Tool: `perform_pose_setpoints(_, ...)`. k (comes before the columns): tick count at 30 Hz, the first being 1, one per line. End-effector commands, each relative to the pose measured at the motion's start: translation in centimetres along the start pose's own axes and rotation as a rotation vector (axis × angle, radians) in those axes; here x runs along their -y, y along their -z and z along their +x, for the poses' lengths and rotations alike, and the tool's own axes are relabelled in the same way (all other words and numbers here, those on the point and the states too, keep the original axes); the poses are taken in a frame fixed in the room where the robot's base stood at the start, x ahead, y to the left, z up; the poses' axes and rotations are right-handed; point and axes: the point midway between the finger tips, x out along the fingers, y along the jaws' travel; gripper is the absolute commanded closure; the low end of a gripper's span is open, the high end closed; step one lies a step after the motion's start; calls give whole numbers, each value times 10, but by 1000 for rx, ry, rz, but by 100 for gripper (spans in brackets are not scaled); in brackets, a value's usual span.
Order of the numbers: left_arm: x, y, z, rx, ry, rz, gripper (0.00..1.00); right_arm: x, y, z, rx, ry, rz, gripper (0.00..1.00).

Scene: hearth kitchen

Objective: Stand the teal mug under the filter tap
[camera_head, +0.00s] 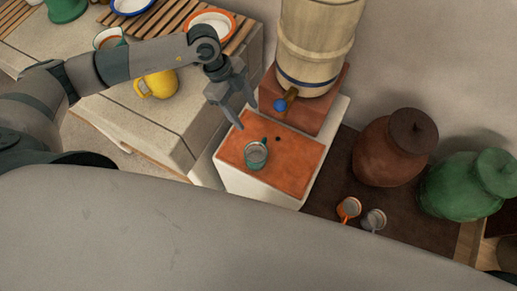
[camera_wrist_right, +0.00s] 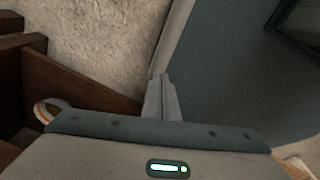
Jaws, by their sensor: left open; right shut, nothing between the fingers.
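The teal mug (camera_head: 256,158) stands upright on an orange-red slab (camera_head: 295,175), its open mouth facing up. The filter is a pale wooden barrel (camera_head: 315,45) with a dark band, raised on a reddish block. Its tap (camera_head: 281,104), with a blue end, sticks out toward the slab. The mug is below and left of the tap in the head view; I cannot tell whether it is straight beneath the spout. My left gripper (camera_head: 247,116) is open and empty, above the slab and apart from the mug. My right gripper (camera_wrist_right: 162,95) is shut and empty in the right wrist view.
Right of the slab are a brown lidded jar (camera_head: 390,150), a green lidded jar (camera_head: 465,190), an orange mug (camera_head: 348,209) and a grey mug (camera_head: 374,220). The left counter (camera_head: 185,115) holds a yellow mug (camera_head: 160,84), bowls and slatted racks. The slab's right part is clear.

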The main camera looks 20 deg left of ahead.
Motion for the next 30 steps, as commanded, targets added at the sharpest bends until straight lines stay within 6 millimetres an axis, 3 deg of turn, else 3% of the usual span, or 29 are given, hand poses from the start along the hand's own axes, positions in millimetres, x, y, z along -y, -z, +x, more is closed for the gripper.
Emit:
perform_pose_setpoints(9,0,0,1,-1,-1,0,45,4,-11,-2,12,4,0,100)
perform_pose_setpoints(14,-1,1,12,-2,-2,-1,45,4,-10,-6,12,4,0,100)
perform_pose_setpoints(30,0,2,101,-2,-2,0,45,2,-3,-31,6,3,1,100)
